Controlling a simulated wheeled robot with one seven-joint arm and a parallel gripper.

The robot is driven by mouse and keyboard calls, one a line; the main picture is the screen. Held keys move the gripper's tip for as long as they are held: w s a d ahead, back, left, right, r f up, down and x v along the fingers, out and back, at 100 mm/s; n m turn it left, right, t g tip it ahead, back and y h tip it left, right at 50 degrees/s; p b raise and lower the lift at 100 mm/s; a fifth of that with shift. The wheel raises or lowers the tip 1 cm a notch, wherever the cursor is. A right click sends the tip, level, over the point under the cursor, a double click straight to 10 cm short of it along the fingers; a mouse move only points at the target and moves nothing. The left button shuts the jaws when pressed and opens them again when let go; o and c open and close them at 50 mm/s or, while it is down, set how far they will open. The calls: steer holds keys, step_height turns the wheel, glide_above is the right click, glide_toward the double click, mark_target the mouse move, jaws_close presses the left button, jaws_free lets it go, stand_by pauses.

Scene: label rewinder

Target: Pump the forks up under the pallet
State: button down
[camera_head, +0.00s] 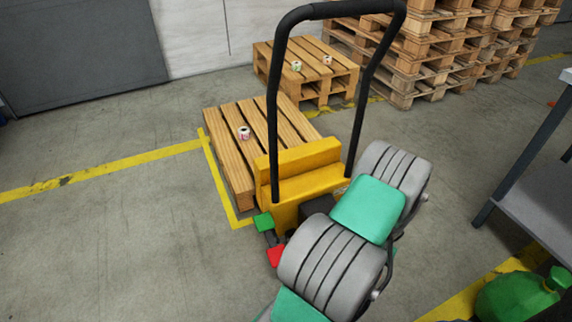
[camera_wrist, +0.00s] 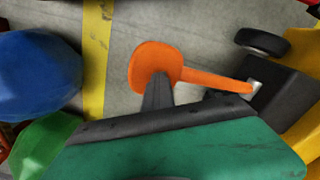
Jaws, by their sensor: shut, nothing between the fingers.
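The yellow pallet truck (camera_head: 305,190) with its tall black handle (camera_head: 365,95) stands at the near end of a low wooden pallet (camera_head: 235,155). Its forks are not visible under the pallet. A green pedal (camera_head: 263,222) and a red pedal (camera_head: 276,256) are on its near left side. In the wrist view an orange pedal (camera_wrist: 153,62) sits on an orange lever running right to a dark block (camera_wrist: 280,100). My gripper (camera_wrist: 160,77) is shut and empty, its tip over the pedal's lower edge; touching or apart I cannot tell. My arm hides the orange pedal and gripper in the head view.
A small label roll (camera_head: 244,133) lies on the pallet. Another pallet stack (camera_head: 290,75) with two rolls and tall pallet stacks (camera_head: 400,60) stand behind. Floor at left is clear.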

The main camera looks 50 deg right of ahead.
step_height(320, 180, up, 4)
steer(key=shift+a+f+p, duration=0.1)
steer(key=shift+p, duration=0.7)
step_height(320, 180, down, 9)
steer(key=b, duration=0.7)
steer(key=shift+f, duration=0.15)
steer(key=r+p, duration=0.2)
steer(key=r, duration=0.1)
steer(key=r+p, duration=0.5)
steer(key=r, duration=0.1)
steer(key=shift+w+r, duration=0.1)
steer(key=shift+w, duration=0.15)
step_height(320, 180, up, 7)
steer(key=p, duration=0.5)
steer(key=shift+p, duration=0.3)
